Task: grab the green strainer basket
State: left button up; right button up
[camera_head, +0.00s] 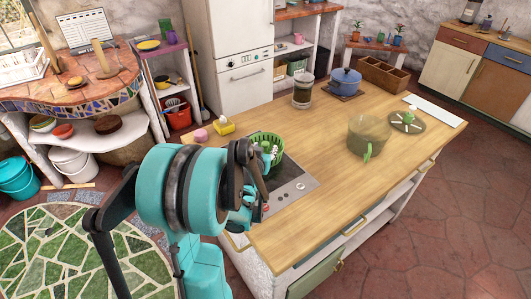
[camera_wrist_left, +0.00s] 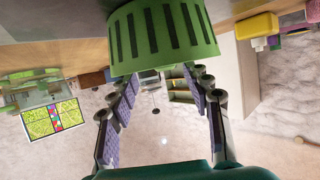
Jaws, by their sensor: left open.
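The green strainer basket (camera_head: 275,146) stands on the wooden island, at the far edge of the dark cooktop. My left arm and gripper partly hide it in the head view. In the left wrist view the slotted green basket (camera_wrist_left: 160,36) fills the top middle, close up, with the counter appearing upside down. My left gripper (camera_wrist_left: 165,82) is open, its two dark padded fingers spread below the basket in that picture. The gripper (camera_head: 259,172) is right beside the basket in the head view. I cannot tell whether the fingers touch it. My right gripper is not in view.
The cooktop (camera_head: 292,183) lies beside my gripper. A yellow item (camera_head: 223,126) and a pink item (camera_head: 201,135) sit left of the basket. A glass canister (camera_head: 302,91), blue pot (camera_head: 345,80) and green transparent pot (camera_head: 368,135) stand farther off. The island's front right is clear.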

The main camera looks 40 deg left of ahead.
aim_at(265, 144)
pick_arm(q)
jog(key=b+x, duration=0.1)
jog(key=x, duration=0.1)
jog(key=b+x, duration=0.1)
jog(key=x, duration=0.2)
jog(key=shift+a, duration=0.4)
jog(key=shift+s+r, duration=0.1)
jog(key=c, duration=0.4)
grip_shut()
